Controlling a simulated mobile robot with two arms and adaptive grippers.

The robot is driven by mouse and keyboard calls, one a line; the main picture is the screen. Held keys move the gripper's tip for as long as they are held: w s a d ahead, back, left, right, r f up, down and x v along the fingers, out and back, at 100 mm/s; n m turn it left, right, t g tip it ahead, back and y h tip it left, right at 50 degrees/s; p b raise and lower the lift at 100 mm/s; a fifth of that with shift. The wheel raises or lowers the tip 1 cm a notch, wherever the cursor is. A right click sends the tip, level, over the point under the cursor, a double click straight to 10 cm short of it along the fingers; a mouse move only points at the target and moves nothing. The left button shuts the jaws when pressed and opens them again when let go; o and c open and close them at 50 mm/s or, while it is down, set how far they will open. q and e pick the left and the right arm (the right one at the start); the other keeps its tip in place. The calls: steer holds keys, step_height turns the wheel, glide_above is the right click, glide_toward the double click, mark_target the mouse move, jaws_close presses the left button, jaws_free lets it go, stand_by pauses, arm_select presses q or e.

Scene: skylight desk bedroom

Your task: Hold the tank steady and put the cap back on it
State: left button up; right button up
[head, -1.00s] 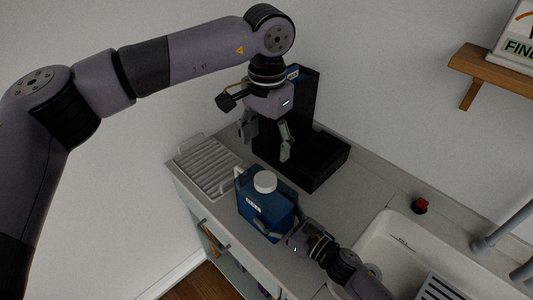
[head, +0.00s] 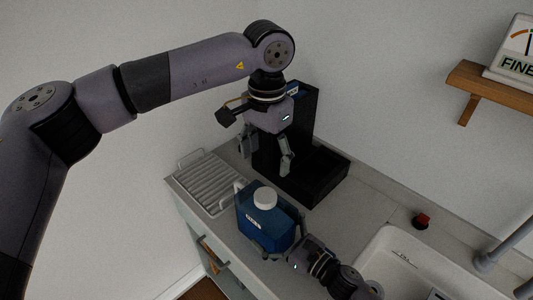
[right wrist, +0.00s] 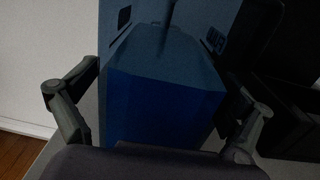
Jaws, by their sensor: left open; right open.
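The blue tank (head: 258,222) stands upright on the counter, with a handle at its upper left. A white round cap (head: 265,198) sits on its top; I cannot tell how tightly it is seated. My left gripper (head: 265,159) is open and empty above and behind the cap, fingers pointing down. My right gripper (head: 281,247) is low at the tank's near right side. In the right wrist view the open fingers of the right gripper (right wrist: 155,112) flank the blue tank (right wrist: 160,100); whether they touch it is unclear.
A black open-fronted machine (head: 315,180) stands behind the tank. A white ribbed drying rack (head: 207,183) lies to the left. A sink (head: 385,248) is at the right, with a small red-and-black object (head: 421,221) behind it. A wooden shelf (head: 480,82) is on the wall.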

steer(key=v, duration=1.2)
